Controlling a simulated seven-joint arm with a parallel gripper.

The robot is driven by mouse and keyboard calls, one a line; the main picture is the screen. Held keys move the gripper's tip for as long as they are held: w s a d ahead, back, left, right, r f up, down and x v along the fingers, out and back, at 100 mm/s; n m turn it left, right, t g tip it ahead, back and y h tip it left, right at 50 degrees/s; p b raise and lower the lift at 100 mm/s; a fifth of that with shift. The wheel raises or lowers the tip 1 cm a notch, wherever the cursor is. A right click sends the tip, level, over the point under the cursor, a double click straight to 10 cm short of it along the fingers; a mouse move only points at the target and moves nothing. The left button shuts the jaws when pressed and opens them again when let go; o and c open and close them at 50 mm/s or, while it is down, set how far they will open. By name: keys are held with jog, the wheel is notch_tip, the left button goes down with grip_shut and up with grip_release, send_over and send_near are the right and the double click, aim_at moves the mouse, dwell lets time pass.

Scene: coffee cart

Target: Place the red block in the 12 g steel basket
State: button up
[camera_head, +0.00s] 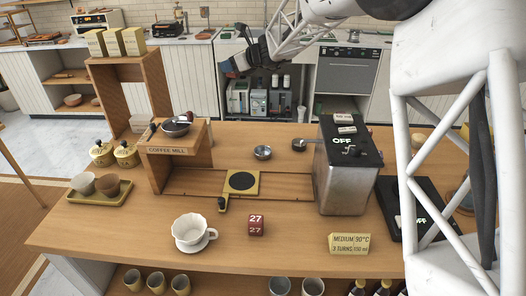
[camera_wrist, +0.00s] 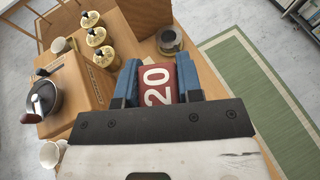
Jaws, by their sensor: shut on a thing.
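My gripper (camera_head: 230,67) is raised in the air beyond the back edge of the cart, high in the head view. In the wrist view its blue fingers are shut on a red block (camera_wrist: 157,84) marked 20 in white. The block is held clear of the cart. A small round steel basket (camera_head: 263,153) stands on the cart top, left of the steel machine; I cannot read any gram mark on it. A second dark red block (camera_head: 256,226), marked 27, sits at the front of the cart.
The coffee mill stand (camera_head: 178,150) with a dark pan-like thing is at left. The steel machine (camera_head: 347,170) is at right. A white dripper (camera_head: 194,232) and a yellow-framed plate (camera_head: 241,183) stand between. Wood around the basket is clear.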

jog(key=s+m+t, duration=0.1)
jog(key=m+t+h, duration=0.1)
jog(key=shift+s+d+r+t, duration=0.15)
jog(key=shift+s+t, duration=0.15)
jog(key=shift+s, duration=0.05)
jog(key=shift+s+d+m+t+h, duration=2.4)
jog(key=shift+s+d+m+h, duration=5.7)
jog(key=shift+s, duration=2.1)
notch_tip(320, 180, down, 21)
jog(key=shift+a, duration=0.15)
jog(key=shift+h, duration=0.3)
jog(key=w+a, duration=0.2)
jog(key=w, duration=0.5)
jog(key=w+a+f, duration=0.1)
jog(key=w+a, duration=0.1)
jog(key=w, duration=0.5)
jog(key=shift+w+f, duration=0.25)
jog(key=shift+w, duration=0.05)
jog(key=shift+w, duration=0.1)
